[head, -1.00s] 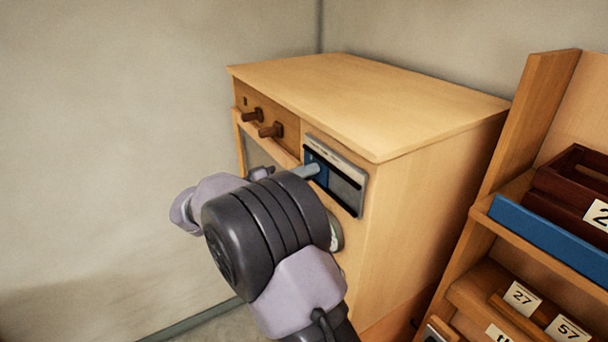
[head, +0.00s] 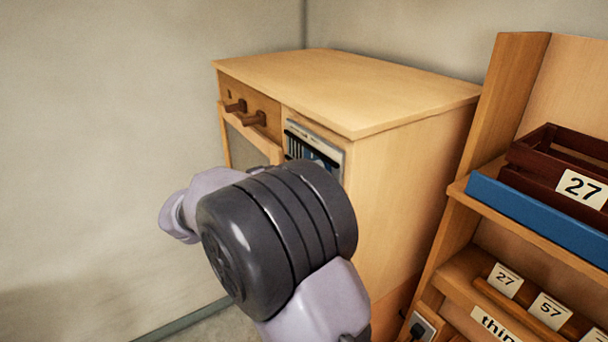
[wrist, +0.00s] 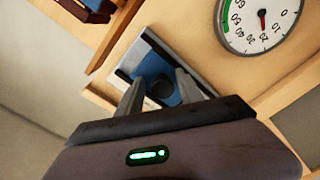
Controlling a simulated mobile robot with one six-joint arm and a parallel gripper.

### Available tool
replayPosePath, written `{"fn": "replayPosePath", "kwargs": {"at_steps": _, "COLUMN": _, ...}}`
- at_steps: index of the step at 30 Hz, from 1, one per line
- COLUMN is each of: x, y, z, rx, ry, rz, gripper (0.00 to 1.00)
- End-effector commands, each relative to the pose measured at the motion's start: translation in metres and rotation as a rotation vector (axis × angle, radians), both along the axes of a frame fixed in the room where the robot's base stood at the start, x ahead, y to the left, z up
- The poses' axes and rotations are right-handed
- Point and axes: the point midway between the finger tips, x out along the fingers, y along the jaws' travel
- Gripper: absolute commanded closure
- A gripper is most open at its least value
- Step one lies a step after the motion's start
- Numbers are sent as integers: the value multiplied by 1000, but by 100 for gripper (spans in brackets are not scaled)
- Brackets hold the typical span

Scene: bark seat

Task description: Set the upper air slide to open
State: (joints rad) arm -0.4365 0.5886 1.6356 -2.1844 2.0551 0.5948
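The upper air slide panel (head: 334,155) is a metal-framed plate on the front of the wooden cabinet, partly hidden by my arm in the head view. Its blue slide plate (head: 318,157) shows toward the right, with dark slots uncovered at the left. In the wrist view the blue plate (wrist: 150,64) carries a dark round knob (wrist: 161,88). My gripper (wrist: 160,80) has its two grey fingers apart, one on each side of the knob. I cannot tell whether either finger touches it. The head view hides the fingers behind my arm.
A round dial gauge (wrist: 262,18) sits beside the panel. Two brown knobs (head: 244,112) stick out of the cabinet (head: 340,85) at the upper left. A shelf with a dark red crate (head: 560,165) and number cards stands close on the right. The wall at left is clear.

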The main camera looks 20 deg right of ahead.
Motion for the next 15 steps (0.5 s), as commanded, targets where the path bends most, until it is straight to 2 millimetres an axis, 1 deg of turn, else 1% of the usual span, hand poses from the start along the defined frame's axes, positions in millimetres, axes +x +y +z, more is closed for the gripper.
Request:
{"fn": "replayPosePath", "kwargs": {"at_steps": 10, "x": 0, "y": 2, "z": 0, "rx": -1, "ry": 0, "rz": 3, "gripper": 50}}
{"fn": "replayPosePath", "kwargs": {"at_steps": 14, "x": -4, "y": 16, "z": -1, "rx": -2, "ry": -2, "rz": 6, "gripper": 50}}
{"fn": "replayPosePath", "kwargs": {"at_steps": 15, "x": -6, "y": 25, "z": -1, "rx": -2, "ry": -1, "rz": 7, "gripper": 50}}
